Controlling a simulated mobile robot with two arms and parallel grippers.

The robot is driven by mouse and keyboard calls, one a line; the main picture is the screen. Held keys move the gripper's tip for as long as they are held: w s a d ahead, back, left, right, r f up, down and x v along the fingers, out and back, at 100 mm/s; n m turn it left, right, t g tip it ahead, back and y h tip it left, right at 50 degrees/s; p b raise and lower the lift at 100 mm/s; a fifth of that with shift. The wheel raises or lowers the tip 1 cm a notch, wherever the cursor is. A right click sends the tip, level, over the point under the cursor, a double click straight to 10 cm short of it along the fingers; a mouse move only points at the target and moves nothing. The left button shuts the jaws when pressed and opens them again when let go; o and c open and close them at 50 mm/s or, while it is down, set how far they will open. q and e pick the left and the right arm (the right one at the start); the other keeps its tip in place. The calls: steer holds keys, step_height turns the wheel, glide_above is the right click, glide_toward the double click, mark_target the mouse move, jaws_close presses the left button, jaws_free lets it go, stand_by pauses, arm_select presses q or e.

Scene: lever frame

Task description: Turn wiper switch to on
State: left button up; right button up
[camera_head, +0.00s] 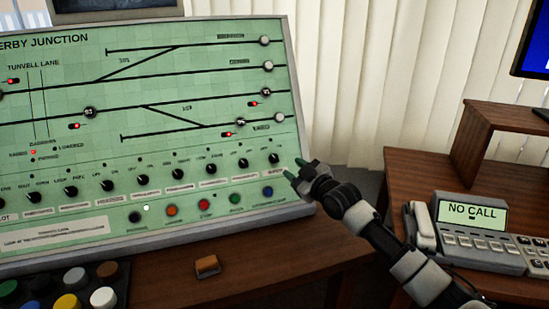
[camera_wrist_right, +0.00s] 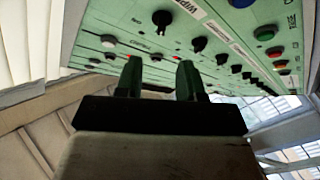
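The green signal panel (camera_head: 190,105) stands tilted on the desk, with a row of black rotary knobs along its lower part. The wiper knob (camera_head: 274,158) is the rightmost in that row, above a small white label. In the right wrist view the black wiper knob (camera_wrist_right: 162,18) sits beside a label that starts "WIP". My right gripper (camera_head: 295,169) is just right of this knob, apart from it. Its two green fingers (camera_wrist_right: 160,68) are spread with nothing between them. The knob's exact setting is too small to read. My left gripper is not in view.
Coloured push buttons (camera_head: 204,205) line the panel below the knobs. A small orange-brown block (camera_head: 207,265) and a box of coloured buttons (camera_head: 72,278) are in front. A "NO CALL" phone (camera_head: 476,213) is on the desk at right.

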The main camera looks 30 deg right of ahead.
mark_target(274, 157)
steer(key=w, duration=0.7)
steer(key=shift+a+b, duration=0.25)
steer(key=shift+b, duration=0.05)
steer(key=shift+w, duration=0.7)
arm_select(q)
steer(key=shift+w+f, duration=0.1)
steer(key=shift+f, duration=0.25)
